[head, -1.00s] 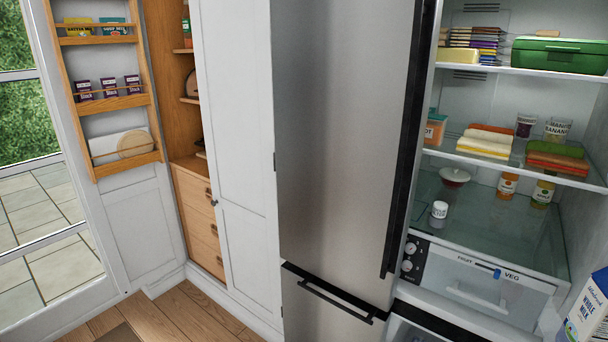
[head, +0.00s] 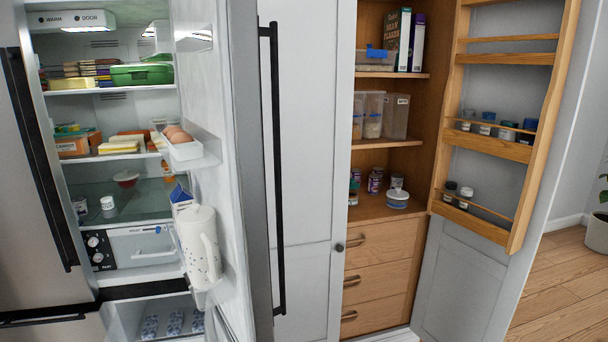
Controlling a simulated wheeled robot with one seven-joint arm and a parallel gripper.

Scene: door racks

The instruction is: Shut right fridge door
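The right fridge door (head: 253,180) stands wide open in the head view, seen almost edge-on. Its long black vertical handle (head: 273,170) is on the far right side of the door. Its inner side carries a white bin of eggs (head: 181,145), a white pitcher (head: 199,245) and a blue-and-white carton (head: 181,197). The open fridge interior (head: 120,195) shows left of the door, with shelves of food and a drawer. The left fridge door (head: 30,190) is steel with a black handle and looks shut. My gripper is not in view.
Right of the fridge, a wooden pantry cabinet (head: 385,145) stands open, its rack door (head: 490,130) swung out to the right. A white cabinet door (head: 310,170) is behind the fridge door handle. Wooden floor (head: 560,290) is clear at the lower right, with a potted plant (head: 598,225) at the edge.

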